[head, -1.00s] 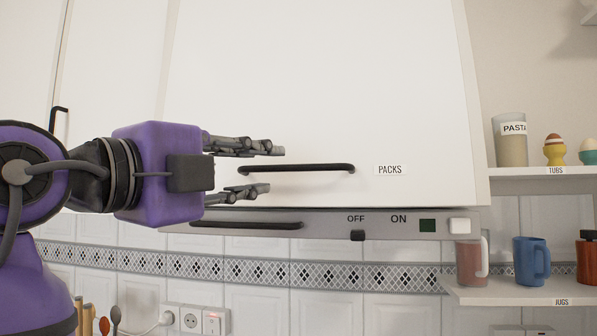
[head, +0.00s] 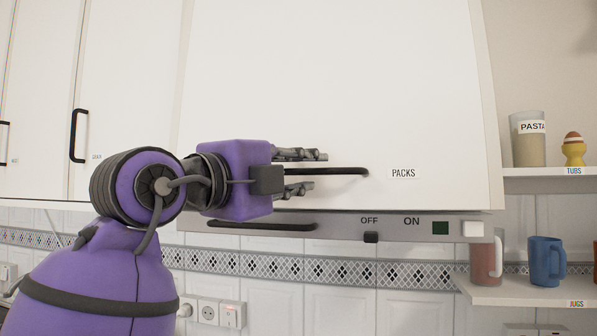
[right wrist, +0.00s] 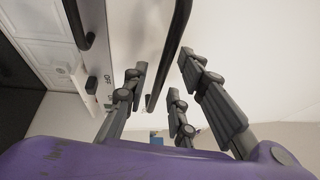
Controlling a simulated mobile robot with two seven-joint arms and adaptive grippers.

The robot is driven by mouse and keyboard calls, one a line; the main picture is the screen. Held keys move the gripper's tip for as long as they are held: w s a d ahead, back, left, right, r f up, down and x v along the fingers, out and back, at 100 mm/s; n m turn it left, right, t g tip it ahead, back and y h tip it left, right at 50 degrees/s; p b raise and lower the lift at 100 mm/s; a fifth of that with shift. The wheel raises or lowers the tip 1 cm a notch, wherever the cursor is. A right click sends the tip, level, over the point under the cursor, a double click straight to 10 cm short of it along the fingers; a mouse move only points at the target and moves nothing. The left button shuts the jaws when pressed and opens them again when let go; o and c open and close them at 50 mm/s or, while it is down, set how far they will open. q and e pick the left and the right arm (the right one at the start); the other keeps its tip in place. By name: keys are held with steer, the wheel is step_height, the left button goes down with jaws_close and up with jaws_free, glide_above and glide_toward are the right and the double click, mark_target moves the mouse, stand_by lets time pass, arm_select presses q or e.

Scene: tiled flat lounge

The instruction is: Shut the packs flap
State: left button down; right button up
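The packs flap (head: 340,90) is a large white panel with a PACKS label (head: 403,173) and a black bar handle (head: 350,171) near its lower edge. It hangs down just above the grey hood strip; I cannot tell whether a small gap is left behind it. My right gripper (head: 318,171) is at the left part of the handle, one finger above and one below. In the right wrist view the fingers (right wrist: 165,90) are apart, and the handle (right wrist: 172,50) runs between them. I cannot tell whether they touch it. My left gripper is out of view.
The grey hood strip (head: 400,227) with its own black handle (head: 262,226) and OFF/ON switch (head: 370,237) lies just below. Shelves at right hold a pasta jar (head: 528,145), an egg cup (head: 573,152) and jugs (head: 547,262). White cupboards (head: 130,100) stand at left.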

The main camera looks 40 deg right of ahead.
mark_target(303, 177)
jaws_close()
